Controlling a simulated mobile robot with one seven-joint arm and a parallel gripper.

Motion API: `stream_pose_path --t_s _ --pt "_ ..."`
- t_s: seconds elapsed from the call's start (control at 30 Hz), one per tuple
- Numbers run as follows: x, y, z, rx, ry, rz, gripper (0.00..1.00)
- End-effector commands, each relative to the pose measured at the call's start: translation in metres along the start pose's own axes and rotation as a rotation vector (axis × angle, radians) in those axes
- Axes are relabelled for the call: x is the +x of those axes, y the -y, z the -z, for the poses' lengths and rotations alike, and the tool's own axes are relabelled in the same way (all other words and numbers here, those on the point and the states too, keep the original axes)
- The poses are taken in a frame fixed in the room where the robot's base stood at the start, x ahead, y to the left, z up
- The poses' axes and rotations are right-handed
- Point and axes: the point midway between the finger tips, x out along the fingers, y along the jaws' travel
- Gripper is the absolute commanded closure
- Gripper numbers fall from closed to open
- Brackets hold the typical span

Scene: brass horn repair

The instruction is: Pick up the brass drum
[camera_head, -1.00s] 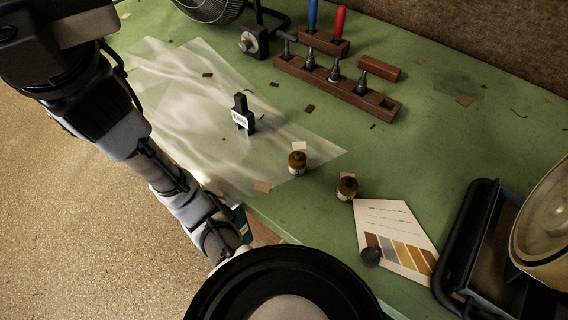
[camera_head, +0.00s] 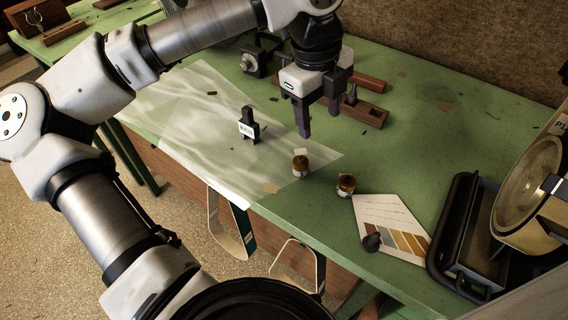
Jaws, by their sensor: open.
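Two small round brown-and-brass pieces stand on the green bench: one (camera_head: 300,166) at the edge of the clear sheet, the other (camera_head: 346,185) to its right, near the colour card. A large round brass-coloured body (camera_head: 528,192) shows at the right edge, partly cut off. I cannot tell for sure which of these is the brass drum. My gripper (camera_head: 319,118) is open and empty, fingers pointing down, in the air above the bench. In the picture it is above and slightly right of the left small piece, touching neither piece.
A black upright holder (camera_head: 248,125) stands on the clear sheet (camera_head: 190,115). A colour card (camera_head: 392,228) with a dark lump (camera_head: 371,242) lies near the front edge. A black tray (camera_head: 466,232) is at right. A wooden rack (camera_head: 366,112) is partly hidden behind my gripper.

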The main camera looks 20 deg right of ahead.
Motion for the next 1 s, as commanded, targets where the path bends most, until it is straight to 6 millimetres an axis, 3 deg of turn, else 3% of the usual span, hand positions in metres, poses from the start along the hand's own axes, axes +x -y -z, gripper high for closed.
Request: stream_pose_path --t_s 0.1,0.2,0.6,0.83,1.0 --pt "0.006 -0.01 -0.019 -0.09 0.076 -0.08 0.44" --pt "0.015 -0.013 -0.024 -0.112 0.091 -0.098 0.44" --pt "0.084 -0.019 -0.028 -0.108 0.086 -0.094 0.44" --pt "0.098 -0.018 -0.029 -0.107 0.085 -0.092 0.44" --pt "0.119 -0.017 -0.032 -0.106 0.083 -0.094 0.44"
